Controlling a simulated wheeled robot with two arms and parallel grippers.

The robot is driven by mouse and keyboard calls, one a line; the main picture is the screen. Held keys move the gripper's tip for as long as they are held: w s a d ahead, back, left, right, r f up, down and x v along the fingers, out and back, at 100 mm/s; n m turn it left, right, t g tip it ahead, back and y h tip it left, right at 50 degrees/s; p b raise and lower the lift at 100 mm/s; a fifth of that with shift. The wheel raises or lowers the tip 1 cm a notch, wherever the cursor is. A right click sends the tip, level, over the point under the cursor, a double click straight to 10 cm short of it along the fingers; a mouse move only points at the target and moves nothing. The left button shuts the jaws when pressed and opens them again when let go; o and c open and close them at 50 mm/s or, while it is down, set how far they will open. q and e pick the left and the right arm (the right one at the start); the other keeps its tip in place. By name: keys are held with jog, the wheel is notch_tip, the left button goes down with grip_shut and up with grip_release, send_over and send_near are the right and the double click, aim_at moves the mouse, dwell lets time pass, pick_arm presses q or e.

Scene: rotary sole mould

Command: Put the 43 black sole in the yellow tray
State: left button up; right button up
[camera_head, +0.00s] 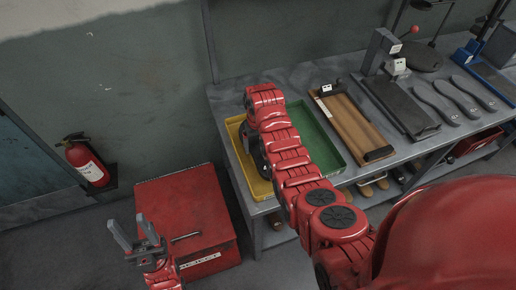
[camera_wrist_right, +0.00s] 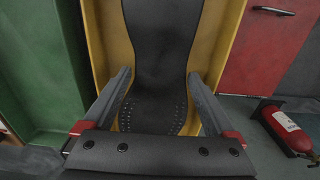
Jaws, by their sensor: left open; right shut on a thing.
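A black sole (camera_wrist_right: 160,45) with small dots near its lower end lies between the fingers of my right gripper (camera_wrist_right: 158,76) in the right wrist view. The gripper is shut on it. No size number is readable. The yellow tray (camera_head: 262,189) lies at the left end of the bench, and its walls (camera_wrist_right: 215,40) show on both sides of the sole. The sole is over or in this tray; contact with its floor cannot be told. In the head view my right arm hides the right fingers. My left gripper (camera_head: 126,220) is open and empty at lower left.
A green tray (camera_head: 320,138) adjoins the yellow one. A brown board (camera_head: 350,125), a dark mould plate and several grey soles (camera_head: 457,95) lie further right on the bench. A red cabinet (camera_head: 185,205) and a fire extinguisher (camera_head: 86,160) stand left.

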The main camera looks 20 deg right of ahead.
aim_at(257, 148)
jog(key=shift+s+a+f+p, duration=0.2)
jog(key=shift+f+p, duration=0.15)
jog(key=shift+f, duration=0.65)
jog(key=shift+w+d+f, duration=0.1)
jog(key=shift+w+f, duration=0.05)
jog(key=shift+f, duration=0.35)
jog(key=o, duration=1.3)
jog(key=shift+r, duration=0.25)
